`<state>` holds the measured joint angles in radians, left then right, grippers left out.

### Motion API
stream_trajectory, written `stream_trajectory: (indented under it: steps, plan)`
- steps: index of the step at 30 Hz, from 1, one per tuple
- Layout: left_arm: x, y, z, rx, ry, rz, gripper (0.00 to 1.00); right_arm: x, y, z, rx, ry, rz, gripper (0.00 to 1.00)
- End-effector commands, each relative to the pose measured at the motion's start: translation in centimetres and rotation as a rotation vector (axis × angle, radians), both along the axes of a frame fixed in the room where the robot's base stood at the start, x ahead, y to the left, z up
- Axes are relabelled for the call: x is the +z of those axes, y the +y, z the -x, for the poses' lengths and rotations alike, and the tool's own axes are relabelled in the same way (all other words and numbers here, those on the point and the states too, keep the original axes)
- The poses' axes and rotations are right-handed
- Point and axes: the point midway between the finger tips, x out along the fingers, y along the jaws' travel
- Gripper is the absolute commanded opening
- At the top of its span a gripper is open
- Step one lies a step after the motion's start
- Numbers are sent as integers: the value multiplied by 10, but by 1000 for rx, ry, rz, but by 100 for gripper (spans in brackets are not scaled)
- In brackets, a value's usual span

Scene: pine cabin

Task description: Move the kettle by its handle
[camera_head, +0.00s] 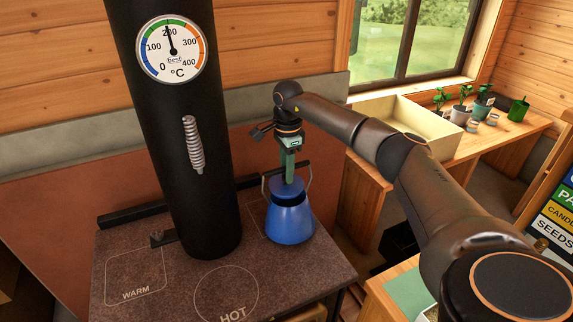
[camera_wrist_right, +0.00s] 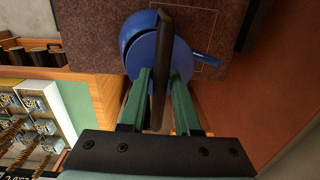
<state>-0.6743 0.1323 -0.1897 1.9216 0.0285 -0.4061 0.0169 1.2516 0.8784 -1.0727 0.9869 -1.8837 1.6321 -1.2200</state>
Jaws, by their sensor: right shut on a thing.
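A blue kettle (camera_head: 290,215) stands upright at the right end of the dark stove top (camera_head: 150,255), to the right of the black stovepipe. Its spout is hidden in the head view but shows in the right wrist view, where the kettle body (camera_wrist_right: 133,38) is seen from above. My right gripper (camera_head: 289,175) comes down over the kettle from above. In the right wrist view its green fingers (camera_wrist_right: 162,88) close from both sides on the dark handle bar (camera_wrist_right: 163,60). My left gripper is not in view.
The black stovepipe (camera_head: 180,130) with a gauge and a coil handle rises close to the left of the kettle. Marked WARM and HOT areas of the stove top are bare. A bench with potted plants (camera_head: 459,112) and a pale tray (camera_head: 405,122) stands by the window.

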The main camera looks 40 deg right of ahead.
Motion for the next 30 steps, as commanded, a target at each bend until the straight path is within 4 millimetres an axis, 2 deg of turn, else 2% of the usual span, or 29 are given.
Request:
stream_trajectory:
  steps: [3,9,10,18,26,30]
  plan:
    - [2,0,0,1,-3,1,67,-13,0,-1,0,-3,0,0]
    - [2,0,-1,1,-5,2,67,-17,0,0,1,-1,1,0]
    - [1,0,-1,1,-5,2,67,-21,0,1,1,6,3,32]
    - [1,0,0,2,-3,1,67,-18,0,0,1,2,2,61]
    - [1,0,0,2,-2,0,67,-16,0,0,0,-2,1,61]
    - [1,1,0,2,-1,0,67,-6,0,-1,0,-5,1,61]
